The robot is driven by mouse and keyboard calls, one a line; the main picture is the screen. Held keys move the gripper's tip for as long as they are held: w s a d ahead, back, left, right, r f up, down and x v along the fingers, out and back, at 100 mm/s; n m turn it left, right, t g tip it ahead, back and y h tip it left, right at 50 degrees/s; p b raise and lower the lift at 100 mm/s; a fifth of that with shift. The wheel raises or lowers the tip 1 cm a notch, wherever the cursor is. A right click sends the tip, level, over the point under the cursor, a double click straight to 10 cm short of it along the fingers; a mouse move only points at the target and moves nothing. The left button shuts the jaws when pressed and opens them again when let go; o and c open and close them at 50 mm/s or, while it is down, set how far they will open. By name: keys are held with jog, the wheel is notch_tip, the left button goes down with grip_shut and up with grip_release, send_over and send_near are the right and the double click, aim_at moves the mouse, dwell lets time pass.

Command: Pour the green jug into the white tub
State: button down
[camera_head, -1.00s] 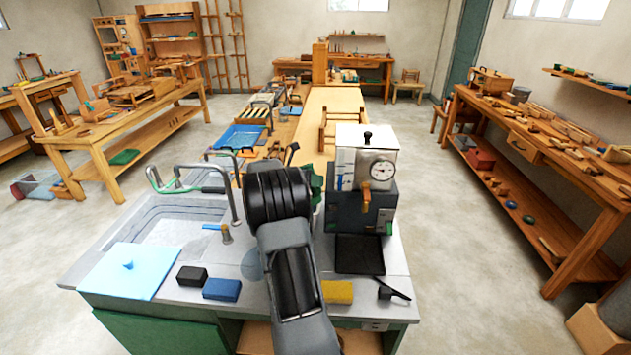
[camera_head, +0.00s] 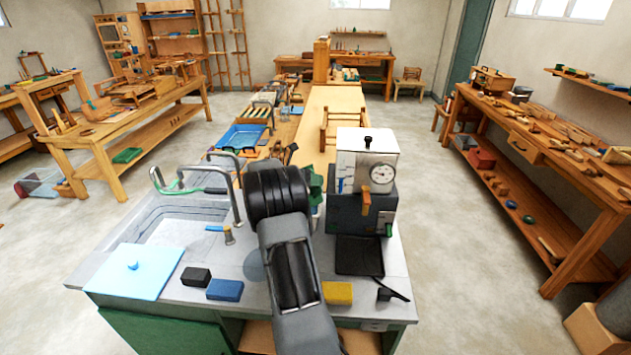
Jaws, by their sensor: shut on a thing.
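My arm rises through the middle of the view over the sink counter, and its dark upper joint blocks what is behind it. My gripper is hidden behind this arm, so its fingers do not show. A dark green faceted thing (camera_head: 315,184) shows just right of the joint, beside the metal machine. It may be part of the green jug, but most of it is covered and I cannot tell its tilt or what holds it. I cannot make out the white tub.
A machine with a round dial (camera_head: 366,168) stands on the right of the counter, a black tray (camera_head: 359,256) before it. A sink (camera_head: 180,225) with curved taps is at left. A light-blue board (camera_head: 135,271), a blue block (camera_head: 225,290) and a yellow sponge (camera_head: 337,293) lie near the front.

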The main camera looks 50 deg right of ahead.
jog(key=shift+w+r+p, duration=0.2)
jog(key=shift+r+p, duration=0.3)
jog(key=shift+p, duration=0.25)
jog(key=shift+w+d+r+n+g, duration=0.15)
jog(key=shift+w+r+n+g, duration=0.15)
jog(key=shift+r+n, duration=0.2)
jog(key=shift+w+r+n, duration=0.3)
jog(key=shift+r, duration=0.3)
jog(key=shift+w+d+r+g, duration=0.1)
jog(key=shift+w+r+g, duration=0.05)
jog(key=shift+r+g, duration=0.15)
jog(key=shift+w+d+r+n+g, duration=0.1)
jog(key=shift+w+r+n+g, duration=0.25)
jog(key=shift+r+n, duration=0.3)
jog(key=shift+w+r, duration=0.15)
jog(key=shift+r, duration=0.1)
jog(key=shift+w+r+n, duration=0.2)
jog(key=shift+r+n, duration=0.05)
jog(key=shift+r, duration=0.15)
jog(key=shift+w+d+r, duration=0.1)
jog(key=shift+r, duration=0.1)
jog(key=shift+w, duration=0.1)
